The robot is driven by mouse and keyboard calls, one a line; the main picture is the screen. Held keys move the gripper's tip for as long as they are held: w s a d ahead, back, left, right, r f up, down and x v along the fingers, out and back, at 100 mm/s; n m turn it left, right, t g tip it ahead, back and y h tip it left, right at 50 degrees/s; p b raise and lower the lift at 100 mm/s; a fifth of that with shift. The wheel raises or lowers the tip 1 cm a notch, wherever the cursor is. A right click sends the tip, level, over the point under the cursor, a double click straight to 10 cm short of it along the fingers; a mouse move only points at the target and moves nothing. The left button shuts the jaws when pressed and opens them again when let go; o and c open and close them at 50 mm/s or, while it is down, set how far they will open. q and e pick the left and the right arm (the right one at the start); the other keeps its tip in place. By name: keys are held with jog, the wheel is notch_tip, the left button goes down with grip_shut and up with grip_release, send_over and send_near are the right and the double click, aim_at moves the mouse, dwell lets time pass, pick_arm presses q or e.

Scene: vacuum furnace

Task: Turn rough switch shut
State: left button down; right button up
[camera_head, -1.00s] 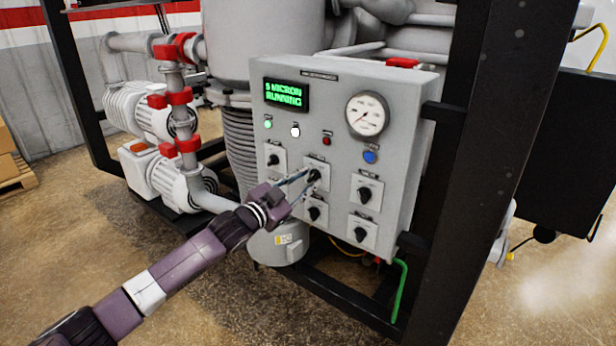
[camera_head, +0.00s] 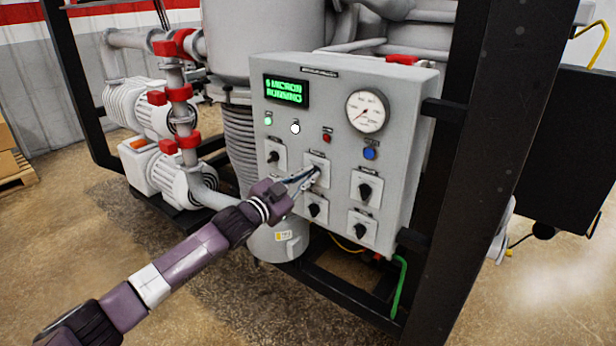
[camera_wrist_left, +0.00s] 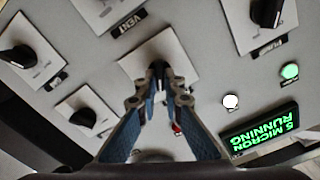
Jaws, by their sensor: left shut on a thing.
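The grey control panel (camera_head: 290,123) faces me and carries several black rotary switches on white plates. My left gripper (camera_head: 314,172) is shut on the black knob of the upper middle switch (camera_wrist_left: 157,68). In the left wrist view, its fingertips (camera_wrist_left: 158,88) pinch the knob from both sides. The fingers hide most of this switch's label, so I cannot read it as the rough switch. The label of the switch below it reads VENT (camera_wrist_left: 128,20). My right gripper is not in view.
Other switches sit close by: one at left (camera_head: 273,157), one below (camera_head: 314,210), two at right (camera_head: 364,192). Above are a green-lit display (camera_head: 286,92) reading RUNNING, indicator lights and a round gauge (camera_head: 367,111). A black frame post (camera_head: 470,180) stands at right.

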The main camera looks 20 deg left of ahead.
pick_arm(q)
jog(key=shift+n, duration=0.3)
jog(key=shift+r+n+p, duration=0.1)
jog(key=shift+n+p, duration=0.45)
jog(key=shift+n, duration=0.55)
jog(key=n, duration=0.3)
jog(key=shift+a+n, duration=0.1)
jog(key=shift+n, duration=0.2)
jog(key=n, duration=0.5)
jog(key=shift+w+a+n+b, duration=0.1)
jog(key=shift+n+b, duration=0.2)
jog(key=c, duration=2.1)
grip_release()
